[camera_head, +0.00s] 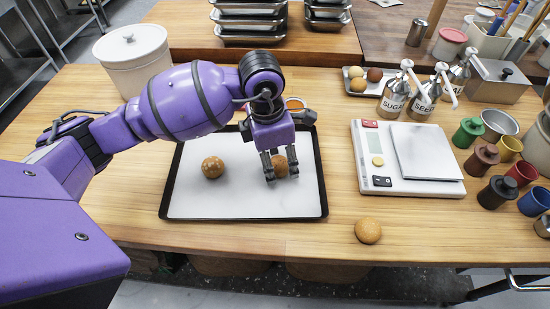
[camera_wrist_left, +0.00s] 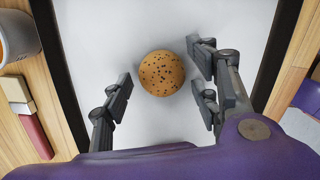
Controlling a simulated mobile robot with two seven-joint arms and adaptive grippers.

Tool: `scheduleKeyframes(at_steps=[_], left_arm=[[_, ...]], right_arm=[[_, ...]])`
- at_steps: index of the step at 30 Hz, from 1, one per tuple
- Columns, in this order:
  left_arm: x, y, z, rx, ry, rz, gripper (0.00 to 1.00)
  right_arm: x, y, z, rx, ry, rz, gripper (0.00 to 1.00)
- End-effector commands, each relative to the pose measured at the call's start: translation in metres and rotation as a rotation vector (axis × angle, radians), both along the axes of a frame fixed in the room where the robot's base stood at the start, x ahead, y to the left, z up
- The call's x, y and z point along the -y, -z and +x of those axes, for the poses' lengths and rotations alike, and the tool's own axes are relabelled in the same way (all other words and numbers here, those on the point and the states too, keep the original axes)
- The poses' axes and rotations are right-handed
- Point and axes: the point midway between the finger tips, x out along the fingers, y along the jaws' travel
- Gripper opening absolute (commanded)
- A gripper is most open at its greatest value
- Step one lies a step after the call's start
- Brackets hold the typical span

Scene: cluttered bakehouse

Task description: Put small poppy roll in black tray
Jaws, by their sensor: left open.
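The black tray (camera_head: 243,219) lies on the wooden table, lined with white paper; its dark edge also shows in the wrist view (camera_wrist_left: 272,55). The small poppy roll (camera_head: 280,166), round, brown and dark-speckled, rests on the paper in the tray's right half. In the wrist view the roll (camera_wrist_left: 161,73) sits between the spread fingers, with gaps at its sides. My left gripper (camera_head: 280,169) is open, pointing down around the roll; it also shows in the wrist view (camera_wrist_left: 160,86). My right gripper is not in view.
Another roll (camera_head: 213,167) lies in the tray's left half, and a third (camera_head: 368,231) on the table's front right. A white scale (camera_head: 408,185) stands right of the tray. A white pot (camera_head: 134,60) and an orange-filled cup (camera_head: 294,103) stand behind. Shakers and cups crowd the right.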

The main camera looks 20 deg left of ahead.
Motion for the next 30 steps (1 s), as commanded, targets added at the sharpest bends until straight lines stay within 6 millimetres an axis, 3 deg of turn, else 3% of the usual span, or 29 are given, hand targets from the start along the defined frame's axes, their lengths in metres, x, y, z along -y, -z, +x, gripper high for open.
scheduleKeyframes(at_steps=[5,15,21,30], left_arm=[[0.0,-0.011,0.001,0.004,0.001,-0.001,0.55],[-0.008,-0.081,-0.003,0.007,0.0,0.001,0.55],[-0.011,-0.113,-0.006,0.006,0.0,-0.001,0.55],[-0.012,-0.124,-0.007,0.001,0.001,0.0,0.55]], right_arm=[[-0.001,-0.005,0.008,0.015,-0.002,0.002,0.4],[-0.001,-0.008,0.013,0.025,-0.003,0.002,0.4],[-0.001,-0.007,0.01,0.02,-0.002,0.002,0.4],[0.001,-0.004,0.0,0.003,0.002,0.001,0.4]])
